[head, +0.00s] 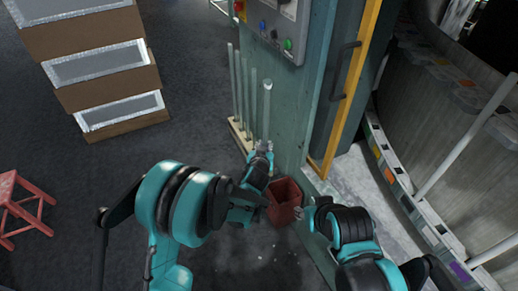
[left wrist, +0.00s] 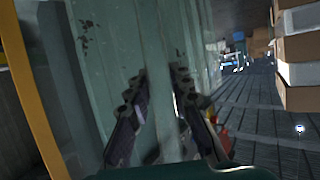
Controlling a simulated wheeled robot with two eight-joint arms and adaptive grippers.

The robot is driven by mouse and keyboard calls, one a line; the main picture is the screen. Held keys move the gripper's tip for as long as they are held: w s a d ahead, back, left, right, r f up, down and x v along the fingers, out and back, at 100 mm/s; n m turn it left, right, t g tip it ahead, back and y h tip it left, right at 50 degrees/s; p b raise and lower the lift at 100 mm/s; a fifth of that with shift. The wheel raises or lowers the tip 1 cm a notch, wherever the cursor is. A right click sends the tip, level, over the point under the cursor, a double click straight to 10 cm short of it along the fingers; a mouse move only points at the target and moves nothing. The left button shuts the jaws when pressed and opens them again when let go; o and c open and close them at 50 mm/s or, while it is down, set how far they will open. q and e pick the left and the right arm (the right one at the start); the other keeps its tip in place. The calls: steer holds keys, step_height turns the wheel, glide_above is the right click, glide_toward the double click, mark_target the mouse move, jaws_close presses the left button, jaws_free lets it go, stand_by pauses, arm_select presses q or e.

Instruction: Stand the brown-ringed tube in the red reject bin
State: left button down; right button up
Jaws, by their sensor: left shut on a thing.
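My left gripper (head: 264,147) is shut on a clear glass tube (head: 266,108), which stands upright above the fingers. In the left wrist view the tube (left wrist: 160,70) runs up between the two dark fingers (left wrist: 163,105). No brown ring can be made out on it, and its lower end is hidden by the gripper. The red bin (head: 287,190) stands on the floor against the machine, below and just right of the left gripper. My right gripper (head: 302,213) is beside the bin's right side, and its fingers are too small to read.
Several glass tubes (head: 245,92) stand in a pale rack (head: 237,133) behind the left gripper. The green machine cabinet (head: 318,90) rises close on the right. A red stool (head: 22,205) and stacked boxes (head: 95,60) stand at left, with clear floor between.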

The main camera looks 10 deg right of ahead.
arm_select(q)
steer(key=shift+w+d+f+p, duration=0.75)
steer(key=shift+w+d, duration=1.2)
steer(key=shift+d, duration=3.5)
step_height(320, 180, down, 29)
steer(key=b, duration=0.9)
steer(key=shift+b, duration=0.3)
steer(key=shift+d+f, duration=0.1)
steer(key=c, duration=1.3)
jaws_free()
